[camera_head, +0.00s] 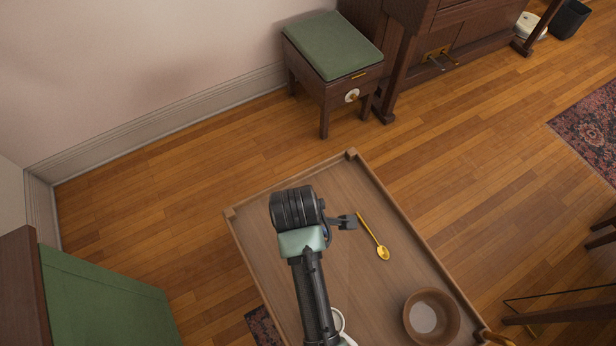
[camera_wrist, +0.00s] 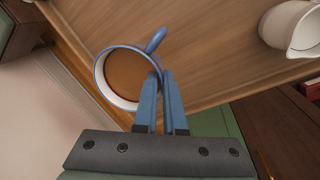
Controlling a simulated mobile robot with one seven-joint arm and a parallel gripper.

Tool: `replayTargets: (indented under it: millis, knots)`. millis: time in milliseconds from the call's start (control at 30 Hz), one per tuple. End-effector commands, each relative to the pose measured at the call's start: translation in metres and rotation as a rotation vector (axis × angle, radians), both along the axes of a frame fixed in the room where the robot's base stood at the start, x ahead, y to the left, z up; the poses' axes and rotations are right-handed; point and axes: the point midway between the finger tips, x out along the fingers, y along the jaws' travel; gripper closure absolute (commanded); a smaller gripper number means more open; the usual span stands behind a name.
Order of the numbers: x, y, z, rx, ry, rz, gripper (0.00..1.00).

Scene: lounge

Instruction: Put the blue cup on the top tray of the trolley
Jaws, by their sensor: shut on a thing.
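The blue cup (camera_wrist: 101,72) shows in the wrist view, with a white inside, a brown surface within and a blue handle toward the upper right. My gripper (camera_wrist: 160,75) is shut on the cup's rim, beside the handle. The cup appears over a corner of the trolley's wooden top tray (camera_wrist: 215,65); I cannot tell whether it touches the tray. In the head view the top tray (camera_head: 262,215) lies beneath my arm, which hides most or all of the cup.
A gold spoon (camera_head: 374,237) and a brown bowl (camera_head: 449,322) are on the tray. A white jug (camera_wrist: 276,26) stands partly behind my arm. The tray has a raised rim. A green-topped stool (camera_head: 333,45) stands beyond, with open floor between.

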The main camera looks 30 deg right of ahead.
Motion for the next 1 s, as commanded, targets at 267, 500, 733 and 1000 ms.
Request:
replayTargets:
  millis: [267,500,733,1000]
  knots:
    - [0.0,0.0,-0.03,0.001,-0.001,0.0,1.0]
    - [0.0,0.001,-0.06,0.001,0.001,0.0,1.0]
    - [0.0,0.0,-0.065,0.0,-0.002,0.0,1.0]
    - [0.0,0.0,-0.068,0.0,-0.001,0.0,0.89]
